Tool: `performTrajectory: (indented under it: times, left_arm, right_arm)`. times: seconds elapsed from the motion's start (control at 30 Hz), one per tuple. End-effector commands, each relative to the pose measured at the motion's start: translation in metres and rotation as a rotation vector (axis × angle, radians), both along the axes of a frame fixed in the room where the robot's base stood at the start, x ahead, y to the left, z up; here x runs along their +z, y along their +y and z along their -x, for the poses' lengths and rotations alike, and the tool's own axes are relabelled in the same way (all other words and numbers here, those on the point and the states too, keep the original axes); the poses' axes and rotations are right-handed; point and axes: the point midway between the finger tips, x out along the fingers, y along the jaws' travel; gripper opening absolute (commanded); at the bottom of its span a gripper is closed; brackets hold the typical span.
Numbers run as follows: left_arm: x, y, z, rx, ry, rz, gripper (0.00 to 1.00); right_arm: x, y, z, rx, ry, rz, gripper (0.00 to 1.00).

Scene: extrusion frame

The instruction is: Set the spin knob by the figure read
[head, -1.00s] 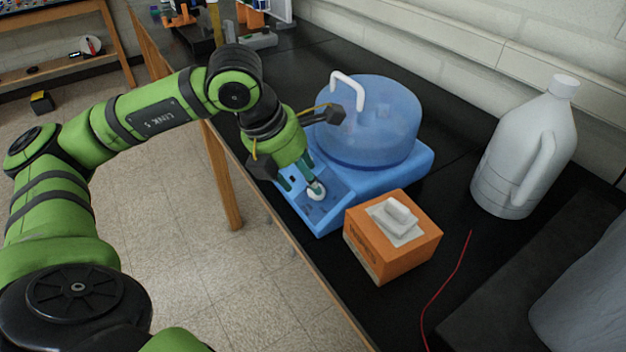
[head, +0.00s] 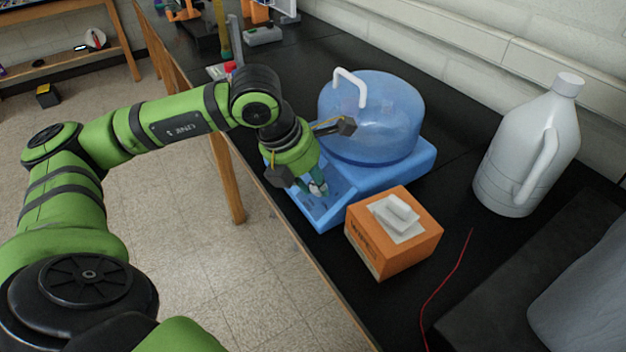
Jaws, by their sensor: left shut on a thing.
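A blue spin machine (head: 420,152) with a clear blue domed lid (head: 375,125) and a white lid handle (head: 350,82) stands on the black bench. Its sloped front panel (head: 325,214) faces the bench's front edge. My left gripper (head: 318,189) points down at this panel, shut on a small white knob (head: 319,188). The fingers and wrist cover most of the knob, so its pointer and marks cannot be read. No figure is legible on the panel. My right gripper is not in view.
An orange box (head: 380,262) with white tissue stands close to the panel's right. A white jug (head: 528,150) stands further right, and a red wire (head: 447,285) lies on the bench. A grey bulky thing (head: 585,300) fills the lower right corner.

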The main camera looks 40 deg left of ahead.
Motion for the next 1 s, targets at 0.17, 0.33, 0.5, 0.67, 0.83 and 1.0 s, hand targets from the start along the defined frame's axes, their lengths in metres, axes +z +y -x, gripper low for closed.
performTrajectory:
  times: [0.17,0.33,0.5,0.67,0.83,1.0]
  left_arm:
    - [-0.008,-0.001,0.003,0.084,0.037,0.052,0.0]
    - [-0.005,-0.001,0.004,0.102,0.045,0.062,0.0]
    - [-0.006,-0.001,0.005,0.1,0.048,0.061,0.41]
    - [-0.005,-0.001,0.004,0.101,0.043,0.062,0.52]
    - [-0.003,0.0,0.003,0.102,0.038,0.061,0.52]
    - [0.009,0.002,0.005,0.104,0.033,0.062,0.52]
  right_arm:
    - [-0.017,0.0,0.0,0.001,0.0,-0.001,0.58]
    - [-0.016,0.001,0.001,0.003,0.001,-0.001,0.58]
    - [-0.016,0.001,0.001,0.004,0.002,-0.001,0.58]
    - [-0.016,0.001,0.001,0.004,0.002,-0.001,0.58]
    - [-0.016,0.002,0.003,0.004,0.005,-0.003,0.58]
    - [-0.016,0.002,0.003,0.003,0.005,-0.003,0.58]
